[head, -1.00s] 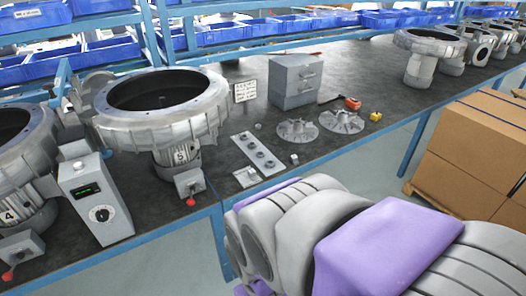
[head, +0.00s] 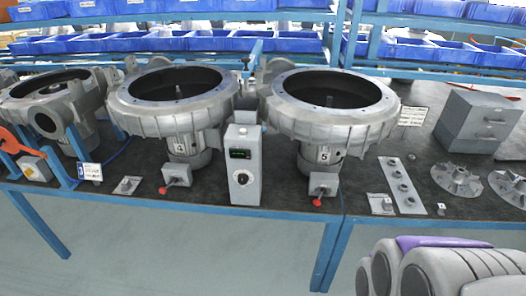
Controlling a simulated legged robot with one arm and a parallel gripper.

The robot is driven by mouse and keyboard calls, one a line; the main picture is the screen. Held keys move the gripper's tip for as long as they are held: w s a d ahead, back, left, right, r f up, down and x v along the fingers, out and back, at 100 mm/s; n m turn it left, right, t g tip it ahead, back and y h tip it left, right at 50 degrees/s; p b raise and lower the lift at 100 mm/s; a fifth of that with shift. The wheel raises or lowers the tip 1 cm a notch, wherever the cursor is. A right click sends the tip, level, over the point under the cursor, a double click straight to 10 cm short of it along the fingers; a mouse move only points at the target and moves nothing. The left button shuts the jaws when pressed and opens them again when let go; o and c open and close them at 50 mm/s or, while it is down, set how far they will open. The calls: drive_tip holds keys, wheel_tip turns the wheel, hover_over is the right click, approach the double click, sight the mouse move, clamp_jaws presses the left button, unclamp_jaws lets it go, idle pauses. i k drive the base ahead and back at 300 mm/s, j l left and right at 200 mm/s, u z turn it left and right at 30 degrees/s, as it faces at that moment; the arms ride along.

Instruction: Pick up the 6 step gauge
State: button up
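I cannot pick out for certain a step gauge marked 6; no 6 is readable. Small metal pieces lie on the dark bench at the right in the head view. A flat plate with a small block (head: 381,203) lies beside a longer light strip with several round pieces (head: 400,184). A tiny grey block (head: 441,208) sits right of the strip. Another small plate with a piece on it (head: 127,185) lies at the left near the bench's front edge. My grey and purple arm shows at the lower right, well in front of the bench; my gripper's fingers are out of view.
Large blower housings stand on the bench (head: 80,212), one marked 5 (head: 325,115). A grey control box (head: 243,165) and red-knobbed switch boxes line the front edge. A grey drawer cabinet (head: 480,122) and finned impellers (head: 456,182) are at the right. Blue bins (head: 205,42) fill the back shelves.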

sight(126, 184)
drive_tip(key=u, duration=1.6)
drive_tip(key=i+u, duration=0.1)
drive_tip(key=u, duration=0.25)
drive_tip(key=i+l+u, duration=0.1)
drive_tip(key=u, duration=0.25)
drive_tip(key=i+l+u, duration=0.2)
drive_tip(key=i+l, duration=0.25)
drive_tip(key=i+l+u, duration=0.15)
drive_tip(key=i+l, duration=0.35)
drive_tip(key=i+l+u, duration=0.2)
drive_tip(key=i+l, duration=0.2)
drive_tip(key=l, duration=0.25)
